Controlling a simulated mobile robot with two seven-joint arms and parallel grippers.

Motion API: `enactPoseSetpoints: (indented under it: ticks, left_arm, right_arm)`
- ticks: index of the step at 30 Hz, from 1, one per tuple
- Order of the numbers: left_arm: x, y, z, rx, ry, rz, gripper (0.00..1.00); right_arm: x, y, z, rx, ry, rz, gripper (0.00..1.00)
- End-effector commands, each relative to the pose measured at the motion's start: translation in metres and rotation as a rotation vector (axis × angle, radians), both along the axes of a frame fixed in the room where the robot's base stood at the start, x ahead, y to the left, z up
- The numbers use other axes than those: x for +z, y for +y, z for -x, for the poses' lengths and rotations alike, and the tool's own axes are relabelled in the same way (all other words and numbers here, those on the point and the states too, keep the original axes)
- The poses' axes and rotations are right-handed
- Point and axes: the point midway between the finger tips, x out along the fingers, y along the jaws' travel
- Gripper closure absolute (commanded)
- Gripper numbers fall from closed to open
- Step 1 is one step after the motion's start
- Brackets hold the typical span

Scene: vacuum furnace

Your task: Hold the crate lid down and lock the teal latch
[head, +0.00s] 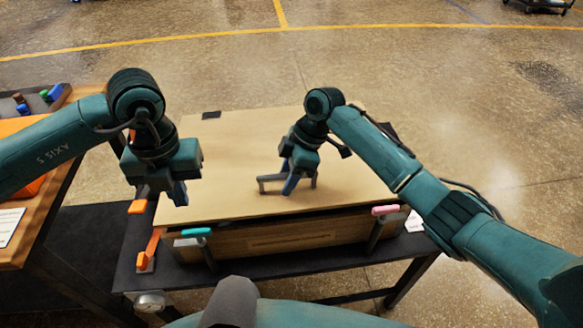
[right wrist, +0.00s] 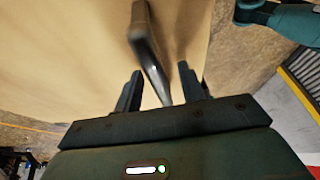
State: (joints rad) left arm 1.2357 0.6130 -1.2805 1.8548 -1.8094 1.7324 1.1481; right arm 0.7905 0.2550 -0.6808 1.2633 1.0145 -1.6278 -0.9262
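The tan crate lid (head: 225,150) lies on the wooden crate (head: 290,237), with a dark strip under its front edge. The teal latch (head: 196,232) is at the left of the crate's front. A pink latch (head: 385,210) is at the right. My right gripper (head: 291,186) is at the grey lid handle (head: 268,184). In the right wrist view, the handle (right wrist: 148,50) runs between its two separated fingers (right wrist: 162,92), with gaps beside it. My left gripper (head: 178,194) points down over the lid's left part, above and behind the teal latch. Its finger opening is unclear.
The crate stands on a dark table (head: 290,270). Orange parts (head: 147,250) stand left of the crate, and a round gauge (head: 150,301) is on the table's front edge. A wooden bench (head: 50,190) with a parts tray is at left. Open floor lies behind.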

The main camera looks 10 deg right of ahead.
Motion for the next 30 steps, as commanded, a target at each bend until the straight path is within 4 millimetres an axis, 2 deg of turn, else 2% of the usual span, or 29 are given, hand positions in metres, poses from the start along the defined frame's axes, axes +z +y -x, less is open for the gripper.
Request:
enactPoseSetpoints:
  ticks: [7,21,30]
  left_arm:
    - [0.0,0.0,0.0,0.0,0.0,0.0,1.0]
    - [0.0,0.0,0.0,0.0,0.0,0.0,1.0]
    - [0.0,0.0001,0.0,0.0,0.0,0.0,1.0]
  right_arm:
    - [-0.0004,0.0003,0.0001,0.0,0.0,0.0,0.62]
    - [-0.0001,0.0003,0.0001,0.0,0.0,0.0,1.0]
    - [0.0,0.0001,0.0001,0.0,0.0,0.0,1.0]
